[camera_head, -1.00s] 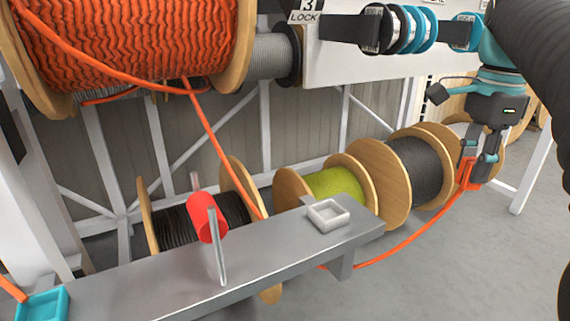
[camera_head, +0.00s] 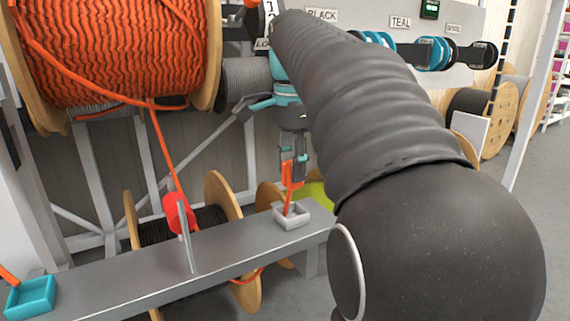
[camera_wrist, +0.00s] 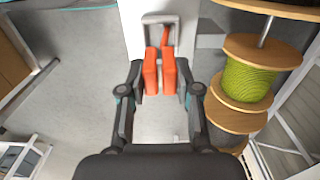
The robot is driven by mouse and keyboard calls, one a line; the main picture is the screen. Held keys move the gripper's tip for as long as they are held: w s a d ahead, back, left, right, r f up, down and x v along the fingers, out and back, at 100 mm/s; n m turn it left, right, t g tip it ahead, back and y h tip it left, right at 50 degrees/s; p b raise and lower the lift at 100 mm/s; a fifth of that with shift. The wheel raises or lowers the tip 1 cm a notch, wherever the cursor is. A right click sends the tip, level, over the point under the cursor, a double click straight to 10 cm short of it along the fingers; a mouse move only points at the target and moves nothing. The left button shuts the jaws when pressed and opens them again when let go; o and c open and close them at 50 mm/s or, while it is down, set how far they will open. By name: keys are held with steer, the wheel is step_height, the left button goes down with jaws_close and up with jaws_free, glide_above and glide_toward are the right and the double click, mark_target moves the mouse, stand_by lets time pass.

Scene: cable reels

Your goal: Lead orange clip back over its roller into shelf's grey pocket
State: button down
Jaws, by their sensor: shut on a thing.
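My gripper (camera_head: 291,168) is shut on the orange clip (camera_head: 290,180) just above the grey pocket (camera_head: 291,221) on the shelf (camera_head: 130,272). In the wrist view the clip (camera_wrist: 152,76) sits between my fingers (camera_wrist: 160,88), and the pocket (camera_wrist: 160,18) lies just beyond it. A short orange piece reaches from the clip toward the pocket; whether it touches is unclear. The orange cable (camera_head: 160,142) runs from the big reel (camera_head: 120,50) down to the red roller (camera_head: 178,213). Part of it hangs below the shelf's front edge; its path between is hidden.
A teal pocket (camera_head: 30,297) with an orange piece is at the shelf's left end. A thin upright post (camera_head: 187,250) stands by the roller. Wooden reels (camera_head: 222,205) stand behind the shelf. My arm hides much of the right side.

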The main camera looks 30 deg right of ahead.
steer(key=shift+f+b, duration=2.4)
steer(key=shift+f, duration=0.95)
steer(key=c, duration=0.7)
jaws_free()
steer(key=shift+r, duration=3.75)
steer(key=shift+a, duration=0.1)
